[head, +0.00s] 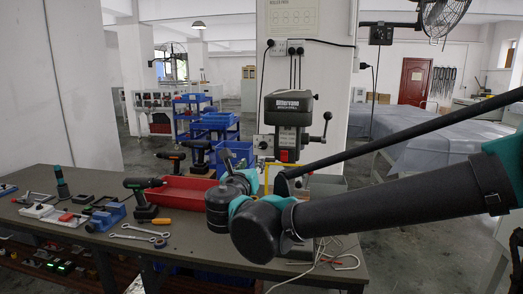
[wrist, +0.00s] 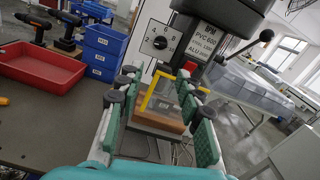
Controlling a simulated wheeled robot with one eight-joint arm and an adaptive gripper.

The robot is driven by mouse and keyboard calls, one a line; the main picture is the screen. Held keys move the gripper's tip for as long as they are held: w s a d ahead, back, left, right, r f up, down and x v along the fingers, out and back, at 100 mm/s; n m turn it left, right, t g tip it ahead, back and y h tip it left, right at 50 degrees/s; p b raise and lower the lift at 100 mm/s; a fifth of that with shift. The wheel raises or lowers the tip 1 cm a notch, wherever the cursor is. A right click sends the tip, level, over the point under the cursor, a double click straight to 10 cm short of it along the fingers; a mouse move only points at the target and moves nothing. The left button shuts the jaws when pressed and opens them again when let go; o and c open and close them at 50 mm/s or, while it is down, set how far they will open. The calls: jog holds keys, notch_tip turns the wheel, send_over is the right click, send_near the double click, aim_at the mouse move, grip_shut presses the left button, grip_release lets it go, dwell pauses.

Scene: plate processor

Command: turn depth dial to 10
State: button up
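The depth dial (wrist: 160,43) is a black round knob on a white square plate with numbers around it, on the left of the drill press in the wrist view. Its pointer is too small to read surely. The dial plate (head: 263,144) also shows in the head view, left of the press head (head: 288,108). My gripper (wrist: 158,83) is open and empty, its two green-padded fingers wide apart. The dial appears beyond and above the fingertips, apart from them. In the head view my arm hides most of the gripper.
A yellow guard frame (wrist: 158,92) and a brown block (wrist: 160,121) show between my fingers, below the dial. An RPM sign (wrist: 204,42) is right of the dial. A red tray (head: 184,192), drills and hand tools lie on the bench to the left.

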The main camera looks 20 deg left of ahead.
aim_at(262, 147)
jog(key=x, duration=1.5)
jog(key=shift+w+a+f, duration=0.1)
jog(key=shift+w, duration=0.3)
grip_shut()
